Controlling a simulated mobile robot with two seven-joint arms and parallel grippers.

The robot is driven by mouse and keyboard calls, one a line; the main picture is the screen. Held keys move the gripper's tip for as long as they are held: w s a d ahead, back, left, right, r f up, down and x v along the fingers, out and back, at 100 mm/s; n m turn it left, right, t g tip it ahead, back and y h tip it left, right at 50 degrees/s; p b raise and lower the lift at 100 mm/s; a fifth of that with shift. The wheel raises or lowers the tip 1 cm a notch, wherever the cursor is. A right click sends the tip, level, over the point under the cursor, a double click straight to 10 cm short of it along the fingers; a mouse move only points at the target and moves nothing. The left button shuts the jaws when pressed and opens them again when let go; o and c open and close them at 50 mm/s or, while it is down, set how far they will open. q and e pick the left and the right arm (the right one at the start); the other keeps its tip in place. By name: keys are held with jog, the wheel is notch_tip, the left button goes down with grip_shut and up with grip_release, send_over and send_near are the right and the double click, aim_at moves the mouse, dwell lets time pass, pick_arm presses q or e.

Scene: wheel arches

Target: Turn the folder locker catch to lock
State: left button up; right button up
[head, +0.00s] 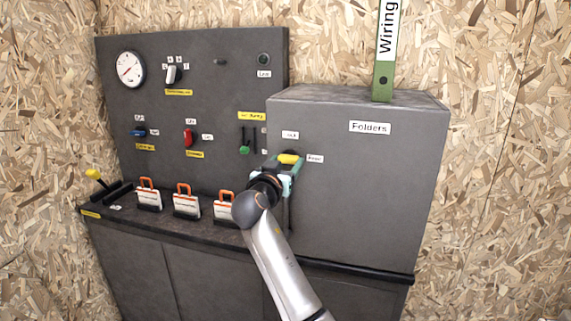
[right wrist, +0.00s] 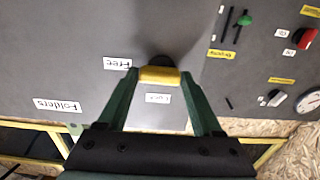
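The folder locker (head: 355,190) is a grey cabinet with a "Folders" label. Its catch (head: 290,159) has a yellow handle on a dark round base, with a "Lock" label (head: 290,134) above and a "Free" label (head: 315,158) to its right. The handle lies level, towards "Free". My right gripper (head: 284,168) is at the catch. In the right wrist view the picture is upside down, and the yellow handle (right wrist: 160,75) fills the space between the spread green fingertips. I see no clear squeeze on it. My left gripper is out of view.
A green "Wiring" binder (head: 384,80) stands on the locker. Left of it is a dark panel (head: 215,100) with a gauge, switches and levers. Several orange-handled padlock-like items (head: 186,201) stand on the ledge below. A dark rail (head: 350,272) runs under the locker.

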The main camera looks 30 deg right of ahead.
jog(key=c, duration=0.9)
jog(key=shift+r+n+p, duration=0.1)
jog(key=shift+n+p, duration=0.2)
jog(key=shift+n, duration=0.1)
jog(key=shift+n+p, duration=0.45)
jog(key=shift+n, duration=0.05)
jog(key=n+p, duration=0.3)
jog(key=n, duration=0.1)
jog(key=shift+r, duration=0.15)
jog(key=n+p, duration=0.3)
jog(key=n, duration=0.1)
jog(key=shift+r, duration=0.1)
jog(key=n+p, duration=0.4)
jog(key=n, duration=0.1)
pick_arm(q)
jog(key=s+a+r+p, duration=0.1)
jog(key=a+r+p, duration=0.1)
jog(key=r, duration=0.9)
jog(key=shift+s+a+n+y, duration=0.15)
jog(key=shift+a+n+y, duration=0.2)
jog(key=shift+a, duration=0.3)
pick_arm(e)
jog(key=shift+n, duration=1.6)
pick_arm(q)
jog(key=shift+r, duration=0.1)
pick_arm(e)
jog(key=shift+f, duration=0.2)
